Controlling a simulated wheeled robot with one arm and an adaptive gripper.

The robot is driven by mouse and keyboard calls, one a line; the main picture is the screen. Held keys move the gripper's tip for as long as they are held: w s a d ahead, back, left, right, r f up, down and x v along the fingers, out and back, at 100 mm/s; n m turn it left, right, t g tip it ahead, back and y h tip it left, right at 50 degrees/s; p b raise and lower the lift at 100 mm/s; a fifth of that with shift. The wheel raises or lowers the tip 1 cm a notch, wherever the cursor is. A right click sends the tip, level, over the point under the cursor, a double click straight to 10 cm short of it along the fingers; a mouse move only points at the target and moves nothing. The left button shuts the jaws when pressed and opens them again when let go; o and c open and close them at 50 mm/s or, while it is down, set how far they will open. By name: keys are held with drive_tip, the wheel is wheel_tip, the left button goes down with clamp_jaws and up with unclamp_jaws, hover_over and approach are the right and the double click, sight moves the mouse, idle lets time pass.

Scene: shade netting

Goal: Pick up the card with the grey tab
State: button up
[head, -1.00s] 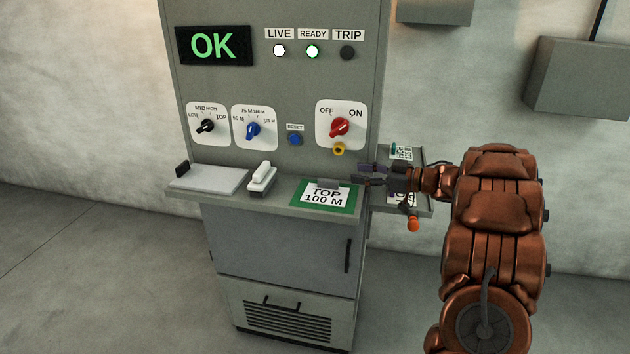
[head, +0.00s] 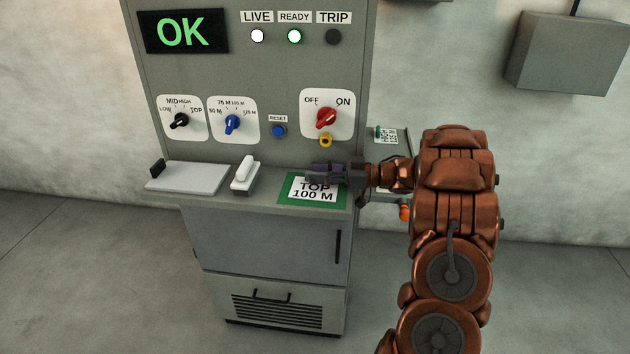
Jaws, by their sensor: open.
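A green-bordered card (head: 313,195) reading "TOP 100 M" lies flat on the front shelf of the grey cabinet, at the right end. Its grey tab, at the card's back edge, is hidden behind my gripper now. My gripper (head: 318,172) is open and reaches in from the right, over the back edge of the card. I cannot tell whether the fingers touch the tab.
A white pad (head: 188,178) and a white rocker switch (head: 244,174) sit left of the card on the shelf. Above are a red OFF/ON knob (head: 326,118), a yellow ring (head: 326,140) and a blue reset button (head: 279,130). A side shelf with cards (head: 388,136) is partly behind my arm.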

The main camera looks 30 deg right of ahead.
drive_tip(key=shift+w+a, duration=0.35)
drive_tip(key=shift+a, duration=0.05)
drive_tip(key=shift+c, duration=0.2)
clamp_jaws()
